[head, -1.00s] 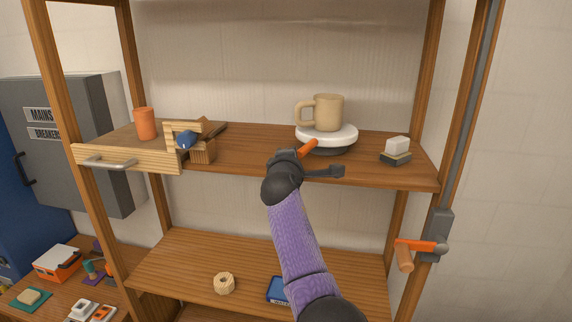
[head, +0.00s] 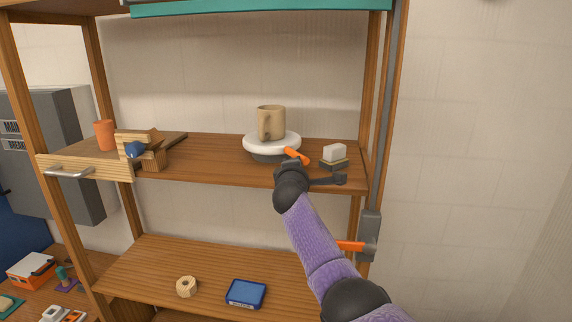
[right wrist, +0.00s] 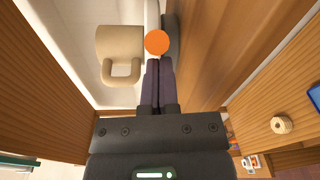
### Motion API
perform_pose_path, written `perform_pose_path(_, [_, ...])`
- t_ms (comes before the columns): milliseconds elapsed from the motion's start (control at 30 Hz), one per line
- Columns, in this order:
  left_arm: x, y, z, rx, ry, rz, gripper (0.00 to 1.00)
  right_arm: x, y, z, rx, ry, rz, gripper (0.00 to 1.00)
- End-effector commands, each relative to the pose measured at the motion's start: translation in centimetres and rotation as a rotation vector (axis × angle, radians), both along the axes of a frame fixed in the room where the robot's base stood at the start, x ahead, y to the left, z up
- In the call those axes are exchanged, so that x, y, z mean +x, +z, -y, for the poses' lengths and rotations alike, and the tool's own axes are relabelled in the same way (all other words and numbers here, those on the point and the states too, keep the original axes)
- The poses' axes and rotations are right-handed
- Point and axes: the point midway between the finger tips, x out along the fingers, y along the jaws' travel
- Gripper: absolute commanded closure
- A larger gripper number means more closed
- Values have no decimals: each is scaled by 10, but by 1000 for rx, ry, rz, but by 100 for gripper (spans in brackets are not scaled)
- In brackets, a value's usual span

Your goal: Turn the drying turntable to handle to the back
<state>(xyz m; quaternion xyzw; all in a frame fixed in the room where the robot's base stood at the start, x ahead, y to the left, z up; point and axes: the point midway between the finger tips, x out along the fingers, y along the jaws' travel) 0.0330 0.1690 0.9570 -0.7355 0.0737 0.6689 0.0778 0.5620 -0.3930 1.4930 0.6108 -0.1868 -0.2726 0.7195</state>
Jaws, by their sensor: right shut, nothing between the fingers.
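The turntable (head: 256,146) is a white disc on a dark base, on the upper wooden shelf. A tan mug (head: 271,120) stands upright on it, its handle facing the front, toward me. An orange peg (head: 297,156) sticks out from the turntable's front right; its round end (right wrist: 156,42) shows in the right wrist view. My right gripper (head: 291,165) is shut and empty, its fingertips (right wrist: 158,62) right at the peg; I cannot tell if they touch. The mug (right wrist: 120,42) and its handle loop also show in the right wrist view. My left gripper is not in view.
A white-topped block (head: 334,154) sits close right of the turntable. An orange cup (head: 104,135) and a wooden item with a blue part (head: 134,149) stand at the shelf's left. Shelf posts bound the sides. A lower shelf holds a tape roll (head: 186,286) and a blue box (head: 246,293).

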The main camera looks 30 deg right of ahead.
Motion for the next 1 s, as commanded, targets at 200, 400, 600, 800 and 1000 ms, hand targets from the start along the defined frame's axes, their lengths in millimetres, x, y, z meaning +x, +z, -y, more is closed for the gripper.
perform_pose_path(200, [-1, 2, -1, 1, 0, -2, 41, -3, 0, 20, -1, -2, -1, 100])
perform_pose_path(400, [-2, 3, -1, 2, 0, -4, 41, -5, 0, 31, 0, -5, -2, 100])
perform_pose_path(600, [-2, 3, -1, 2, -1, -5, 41, -6, 2, 36, -3, -9, 1, 100])
perform_pose_path(800, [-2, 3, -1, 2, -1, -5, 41, -6, 3, 37, -3, -9, 3, 100])
perform_pose_path(1000, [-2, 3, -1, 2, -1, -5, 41, -6, 5, 37, -4, -10, 6, 100])
